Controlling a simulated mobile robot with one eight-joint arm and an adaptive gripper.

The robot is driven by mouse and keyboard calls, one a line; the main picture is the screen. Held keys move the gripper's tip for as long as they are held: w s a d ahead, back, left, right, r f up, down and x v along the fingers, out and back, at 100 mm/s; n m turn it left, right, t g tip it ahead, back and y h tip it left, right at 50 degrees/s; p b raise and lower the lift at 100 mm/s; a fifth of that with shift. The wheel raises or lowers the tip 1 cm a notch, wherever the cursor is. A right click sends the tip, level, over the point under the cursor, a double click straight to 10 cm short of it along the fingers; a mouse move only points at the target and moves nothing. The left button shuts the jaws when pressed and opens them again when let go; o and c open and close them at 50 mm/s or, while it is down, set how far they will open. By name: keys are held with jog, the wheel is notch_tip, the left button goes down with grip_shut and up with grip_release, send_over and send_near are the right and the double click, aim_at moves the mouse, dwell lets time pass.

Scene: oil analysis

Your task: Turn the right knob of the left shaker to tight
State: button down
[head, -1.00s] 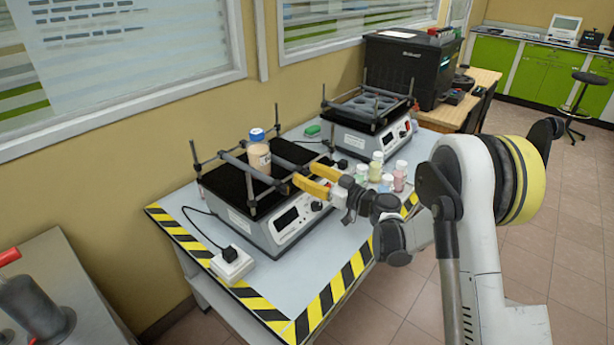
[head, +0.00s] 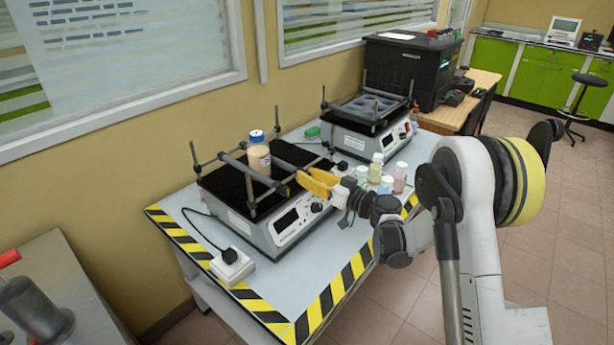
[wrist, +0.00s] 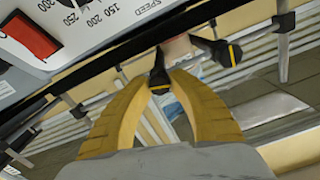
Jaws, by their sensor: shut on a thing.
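The left shaker (head: 283,232) is a grey box with a black top, bars on posts and a front panel. A bottle with a blue cap (head: 259,154) stands on it between the bars. My gripper (head: 304,181) has yellow fingers at the shaker's front right side, by the near end of the right bar. In the wrist view, the fingertips (wrist: 160,82) are shut on a black knob (wrist: 158,66), partly hidden between them. A second black knob (wrist: 229,53) shows to the right, apart from the fingers. Whether the held knob is tight cannot be seen.
A second shaker (head: 363,143) stands behind, to the right. Several small capped bottles (head: 376,167) stand close beyond my gripper. A white power socket (head: 232,266) with a cord lies at front left. The striped table edge (head: 340,288) is clear in front.

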jog(key=m, duration=1.1)
jog(key=shift+f, duration=0.1)
jog(key=shift+m, duration=2.1)
jog(key=shift+w, duration=0.1)
jog(key=c, duration=1.2)
grip_release()
jog(key=shift+d, duration=0.1)
jog(key=v, duration=1.2)
